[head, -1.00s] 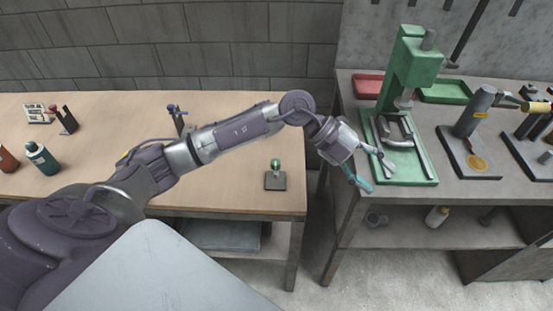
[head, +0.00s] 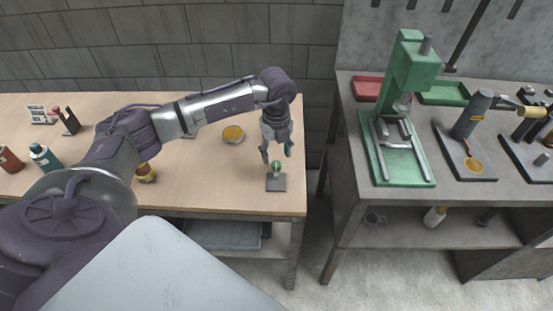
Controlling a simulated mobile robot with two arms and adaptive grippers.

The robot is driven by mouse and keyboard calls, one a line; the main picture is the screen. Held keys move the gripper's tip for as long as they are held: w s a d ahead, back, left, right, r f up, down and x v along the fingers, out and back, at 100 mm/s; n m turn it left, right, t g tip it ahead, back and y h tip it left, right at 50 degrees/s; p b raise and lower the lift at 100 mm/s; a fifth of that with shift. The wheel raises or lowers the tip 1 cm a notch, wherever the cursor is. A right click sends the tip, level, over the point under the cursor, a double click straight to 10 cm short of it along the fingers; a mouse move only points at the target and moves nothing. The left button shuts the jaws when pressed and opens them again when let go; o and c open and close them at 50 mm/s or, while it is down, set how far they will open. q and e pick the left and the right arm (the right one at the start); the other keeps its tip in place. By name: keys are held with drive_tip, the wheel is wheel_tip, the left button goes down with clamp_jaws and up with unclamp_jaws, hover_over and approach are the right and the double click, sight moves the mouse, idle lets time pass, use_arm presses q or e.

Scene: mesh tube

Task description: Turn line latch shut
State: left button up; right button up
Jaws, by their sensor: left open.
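A small fixture with a green knob (head: 276,168) on a dark square base (head: 276,184) stands near the right front of the wooden bench. It has no readable label, so I cannot tell for certain that it is the line latch. My left gripper (head: 277,156) points down just above the knob, its two fingers apart and empty. Whether a fingertip touches the knob is unclear. My right gripper is out of view.
The wooden bench (head: 225,190) holds a dish of yellow material (head: 233,133), a yellow-red item (head: 146,173) and bottles (head: 45,157). A gap separates it from the grey bench with a green press (head: 407,70). Bench around the base is clear.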

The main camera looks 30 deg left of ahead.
sight(277, 164)
use_arm(q)
drive_tip(key=shift+f, duration=2.15)
drive_tip(key=shift+c, duration=0.3)
clamp_jaws()
